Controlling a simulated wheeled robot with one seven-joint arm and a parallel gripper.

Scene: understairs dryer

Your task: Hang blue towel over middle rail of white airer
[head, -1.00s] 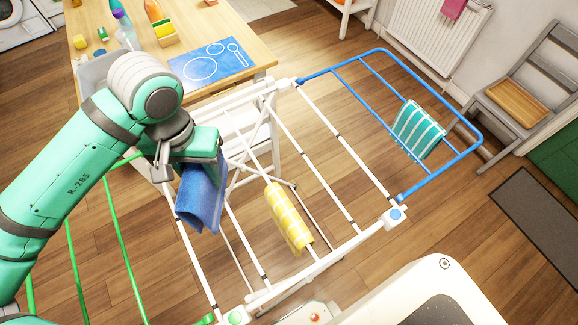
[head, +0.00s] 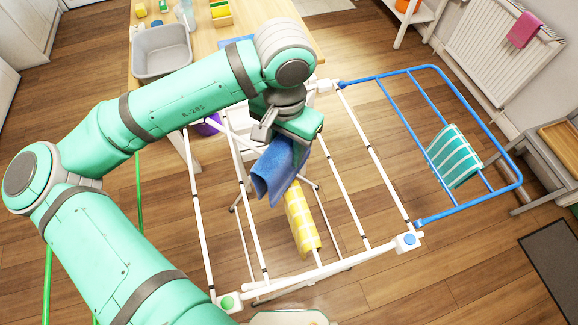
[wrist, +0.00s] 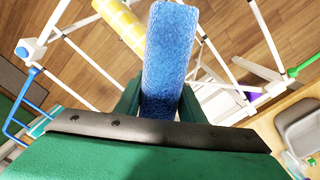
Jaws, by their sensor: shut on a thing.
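My gripper (head: 292,135) is shut on the blue towel (head: 277,172), which hangs folded below the jaws. The towel also fills the middle of the wrist view (wrist: 170,60), between the fingers. The white airer (head: 372,154) stands below, with several white rails, a blue wing on the right and green rails on the left. In the head view the towel is over the airer's middle part, left of and partly in front of a yellow checked cloth (head: 301,222) on a rail. I cannot tell whether the towel touches a rail.
A teal striped cloth (head: 455,156) hangs on the blue wing (head: 447,72). A wooden table with a grey basin (head: 161,52) stands behind the airer. A radiator (head: 510,48) with a pink cloth (head: 524,30) is at the back right. The rails right of the yellow cloth are bare.

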